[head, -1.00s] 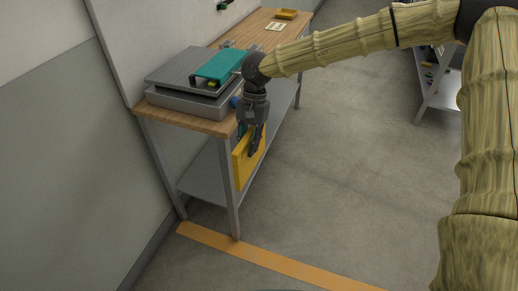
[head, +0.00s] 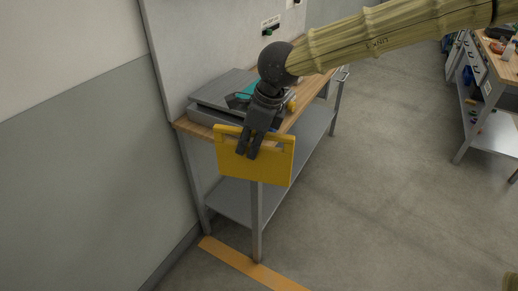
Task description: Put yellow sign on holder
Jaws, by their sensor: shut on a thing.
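The yellow sign (head: 270,166) is a flat panel with a raised top edge. It hangs from my gripper (head: 246,154) in front of the near corner of the workbench, and its face is toward the camera. The dark fingers are shut on its top edge, near the middle. The sign is off the floor and tilts slightly down to the right. It hides part of the bench's front leg. I cannot pick out the holder in this view.
A wood-topped workbench (head: 183,126) with a grey lower shelf (head: 228,203) stands against the wall. Grey boxes (head: 205,100) and a teal item lie on top. An orange floor stripe (head: 240,262) runs below. Another bench (head: 505,68) is at right. The floor between is clear.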

